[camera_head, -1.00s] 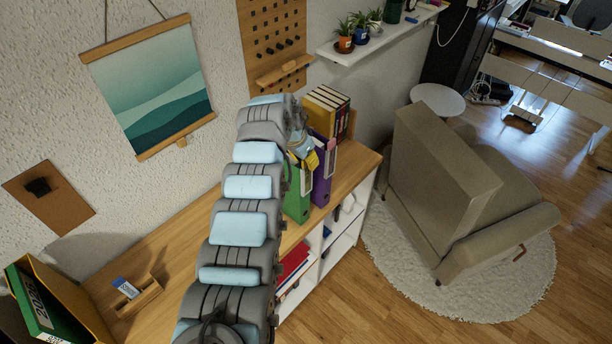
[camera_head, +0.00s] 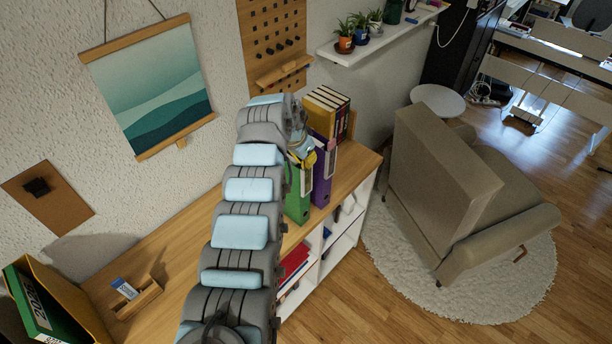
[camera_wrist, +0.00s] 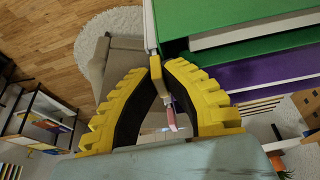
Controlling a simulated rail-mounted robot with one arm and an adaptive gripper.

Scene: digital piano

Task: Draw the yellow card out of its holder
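The green binder (camera_head: 297,197) stands upright on the shelf top and fills the upper right of the wrist view (camera_wrist: 240,18). A thin pale holder (camera_wrist: 149,28) shows nearly edge-on by its left side. A narrow yellow strip, the yellow card (camera_wrist: 157,76), sticks out of the holder's lower end in the wrist view. My gripper (camera_wrist: 158,68) has its two yellow fingers converged on this strip, one on each side. In the head view my gripper (camera_head: 309,158) is at the green binder's upper part, and the card cannot be made out there.
The purple binder (camera_head: 322,178) stands close beside the green one, with yellow and dark binders (camera_head: 328,110) behind. A wooden block (camera_head: 139,299) with a blue-and-white card is at the shelf's left.

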